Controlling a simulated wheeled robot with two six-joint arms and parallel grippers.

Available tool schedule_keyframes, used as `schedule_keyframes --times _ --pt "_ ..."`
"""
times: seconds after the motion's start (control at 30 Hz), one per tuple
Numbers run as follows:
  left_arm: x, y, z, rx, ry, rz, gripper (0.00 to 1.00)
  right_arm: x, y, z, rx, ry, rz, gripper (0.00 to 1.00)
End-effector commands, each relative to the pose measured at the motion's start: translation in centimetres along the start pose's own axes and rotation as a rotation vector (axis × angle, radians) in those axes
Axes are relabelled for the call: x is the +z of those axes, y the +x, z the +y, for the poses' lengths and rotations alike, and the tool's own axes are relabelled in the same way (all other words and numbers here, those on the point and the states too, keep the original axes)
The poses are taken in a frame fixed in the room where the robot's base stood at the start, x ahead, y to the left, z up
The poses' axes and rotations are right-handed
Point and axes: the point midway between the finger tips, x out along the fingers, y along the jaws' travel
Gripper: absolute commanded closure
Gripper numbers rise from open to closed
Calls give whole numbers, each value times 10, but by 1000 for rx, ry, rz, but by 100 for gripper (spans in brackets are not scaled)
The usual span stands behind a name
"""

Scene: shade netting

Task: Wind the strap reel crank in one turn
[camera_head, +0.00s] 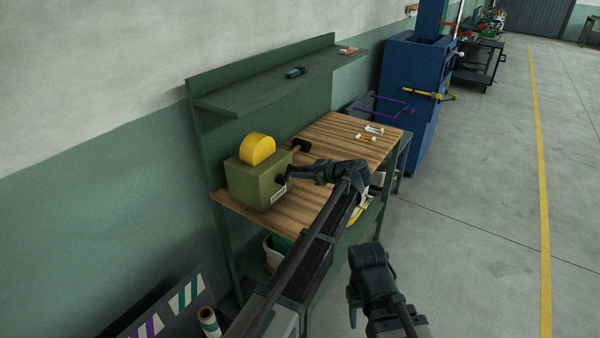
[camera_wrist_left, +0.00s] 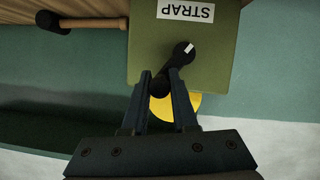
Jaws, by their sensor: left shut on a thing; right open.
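The strap reel is an olive-green box (camera_head: 250,185) with a yellow reel (camera_head: 257,149) on top, standing on the wooden workbench. In the left wrist view the box (camera_wrist_left: 150,50) carries a white STRAP label (camera_wrist_left: 186,10). The black crank (camera_wrist_left: 183,52) is on the box's face, with a white mark near its hub. My left gripper (camera_wrist_left: 163,88) is shut on the crank's black handle, which is partly hidden between the fingers. In the head view this gripper (camera_head: 292,175) reaches the box's right face. My right gripper (camera_head: 352,306) is open and empty, low in front of the bench.
A black-headed mallet (camera_head: 301,145) lies on the wooden bench top (camera_head: 335,135) behind my left gripper. Small white and yellow items (camera_head: 370,132) lie at the far right. A green shelf (camera_head: 290,80) overhangs the back. A blue cabinet (camera_head: 405,95) stands beyond; floor at right is clear.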

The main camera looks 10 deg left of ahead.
Motion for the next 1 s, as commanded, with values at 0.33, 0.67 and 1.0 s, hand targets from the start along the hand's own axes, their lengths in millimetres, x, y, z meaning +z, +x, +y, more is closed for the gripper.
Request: schedule_keyframes --times 0.33,0.67,1.0 --pt "1 -1 0 -2 3 -4 100 0 0 0 0 0 0 50" --pt "1 0 0 -1 3 -2 43 0 0 0 0 0 0 50" --pt "-3 0 -1 -1 2 -1 43 0 -3 0 0 0 0 50"
